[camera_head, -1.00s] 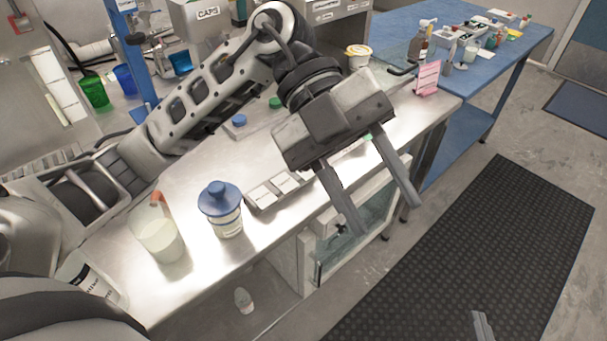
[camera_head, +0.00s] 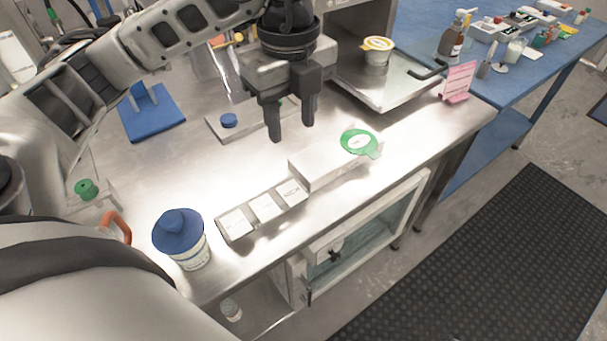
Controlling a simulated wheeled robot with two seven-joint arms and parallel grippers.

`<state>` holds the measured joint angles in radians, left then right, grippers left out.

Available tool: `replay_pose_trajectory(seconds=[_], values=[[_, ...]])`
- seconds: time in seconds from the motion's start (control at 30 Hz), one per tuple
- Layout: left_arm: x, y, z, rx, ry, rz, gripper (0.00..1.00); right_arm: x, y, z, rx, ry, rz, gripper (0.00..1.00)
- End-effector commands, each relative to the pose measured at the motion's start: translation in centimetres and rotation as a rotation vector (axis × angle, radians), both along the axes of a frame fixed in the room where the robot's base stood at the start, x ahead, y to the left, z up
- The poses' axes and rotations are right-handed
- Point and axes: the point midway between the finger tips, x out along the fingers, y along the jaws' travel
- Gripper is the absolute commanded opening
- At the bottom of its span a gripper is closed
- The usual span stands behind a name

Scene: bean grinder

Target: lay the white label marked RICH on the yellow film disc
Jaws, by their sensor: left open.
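Three white labels, a left one (camera_head: 236,223), a middle one (camera_head: 264,208) and a right one (camera_head: 291,192), lie in a row on a low grey holder near the counter's front edge. Their print is too small to read, so I cannot tell which is RICH. A yellow disc (camera_head: 378,43) tops a small white cup on the metal tray at the back right. My left gripper (camera_head: 291,130) is open and empty, fingers pointing down, above the counter behind the labels. My right gripper is out of view.
A green disc (camera_head: 359,142) with a white label on it lies on a pale block (camera_head: 318,163) right of the labels. A blue-lidded jar (camera_head: 182,240) stands at front left. A pink sign (camera_head: 457,82) stands at the right.

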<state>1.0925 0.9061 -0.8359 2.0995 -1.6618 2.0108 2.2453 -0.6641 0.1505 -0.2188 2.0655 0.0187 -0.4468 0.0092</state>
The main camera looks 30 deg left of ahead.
Motion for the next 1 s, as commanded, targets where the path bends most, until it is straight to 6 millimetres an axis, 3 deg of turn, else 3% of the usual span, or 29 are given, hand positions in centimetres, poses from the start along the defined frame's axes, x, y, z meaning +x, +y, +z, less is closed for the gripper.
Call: replay_pose_trajectory(seconds=[0.1, 0.33, 0.67, 1.0], values=[[-0.2, -0.1, -3.1, -0.003, 0.009, -0.003, 0.42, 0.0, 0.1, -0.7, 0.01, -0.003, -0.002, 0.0], [-0.1, 0.0, -7.4, -0.001, 0.006, -0.001, 0.42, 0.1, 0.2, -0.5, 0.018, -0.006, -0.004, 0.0], [-0.1, 0.1, -10.1, 0.0, 0.004, -0.001, 0.42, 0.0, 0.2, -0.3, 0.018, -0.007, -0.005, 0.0], [0.2, 0.3, -14.4, -0.001, 0.003, -0.002, 0.42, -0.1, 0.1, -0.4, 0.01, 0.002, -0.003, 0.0]])
